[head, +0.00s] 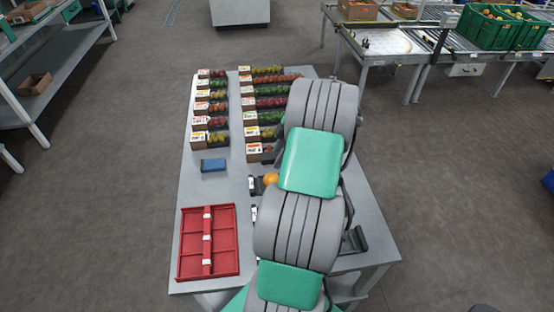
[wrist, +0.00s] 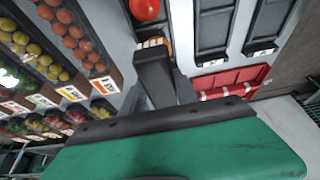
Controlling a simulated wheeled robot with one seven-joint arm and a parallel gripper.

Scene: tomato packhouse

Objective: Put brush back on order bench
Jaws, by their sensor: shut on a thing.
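In the wrist view my gripper (wrist: 154,58) is shut on the brush (wrist: 153,42). Only a small part of the brush shows past the dark fingers, a tan edge with pale bristles. The rest of it is hidden by the fingers. The grey order bench (head: 222,190) stands in the middle of the head view, and its top also shows in the wrist view (wrist: 184,28). My gripper is over the bench; its height above the top is hard to tell. In the head view my arm hides the gripper and brush.
Rows of labelled tomato punnets (head: 210,110) fill the far part of the bench. Dark trays (wrist: 213,32) are beside a red tomato (wrist: 145,9) in the wrist view.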

